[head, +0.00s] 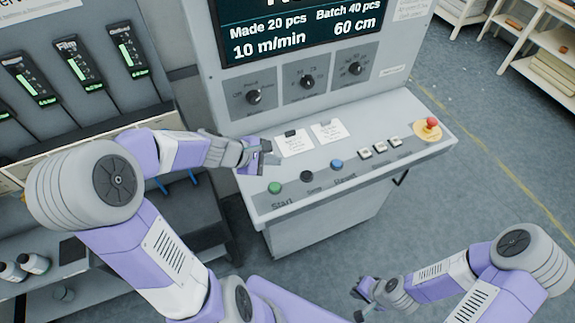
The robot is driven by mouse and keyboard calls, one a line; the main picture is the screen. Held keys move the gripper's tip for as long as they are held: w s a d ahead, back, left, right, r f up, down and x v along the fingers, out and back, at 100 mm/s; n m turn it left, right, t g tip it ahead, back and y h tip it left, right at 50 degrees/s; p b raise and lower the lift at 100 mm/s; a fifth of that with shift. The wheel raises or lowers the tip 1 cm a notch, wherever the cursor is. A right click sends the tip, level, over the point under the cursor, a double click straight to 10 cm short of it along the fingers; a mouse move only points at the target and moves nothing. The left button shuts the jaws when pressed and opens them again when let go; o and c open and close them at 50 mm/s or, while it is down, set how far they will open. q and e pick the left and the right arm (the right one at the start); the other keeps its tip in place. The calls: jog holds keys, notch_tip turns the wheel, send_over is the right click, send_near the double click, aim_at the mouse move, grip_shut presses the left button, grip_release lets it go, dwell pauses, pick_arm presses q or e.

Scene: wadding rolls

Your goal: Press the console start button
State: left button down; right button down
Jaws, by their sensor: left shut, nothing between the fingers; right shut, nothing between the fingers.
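The grey console (345,185) stands in the middle, with a sloped panel and a dark display (300,30) above. The green start button (275,188), labelled "Start", is at the panel's left front. A black button (307,176) and a blue button (337,164) sit to its right. My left gripper (268,160) is shut and empty above the panel's left side, a little behind the green button in the picture and apart from it. My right gripper (361,292) is shut and empty, low in front of the console, away from the panel.
A red emergency knob (432,123) on a yellow base is at the panel's right end. Two paper cards (329,131) lie on the panel, with rotary knobs (307,82) behind. A rack with labelled devices (80,65) stands left. Open floor (480,150) lies right.

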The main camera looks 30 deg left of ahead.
aim_at(272, 188)
pick_arm(q)
jog(key=shift+s+r, duration=0.25)
jog(key=shift+s, duration=0.5)
pick_arm(e)
jog(key=shift+s+r, duration=0.2)
jog(key=shift+s, duration=0.45)
pick_arm(q)
jog(key=shift+f, duration=0.1)
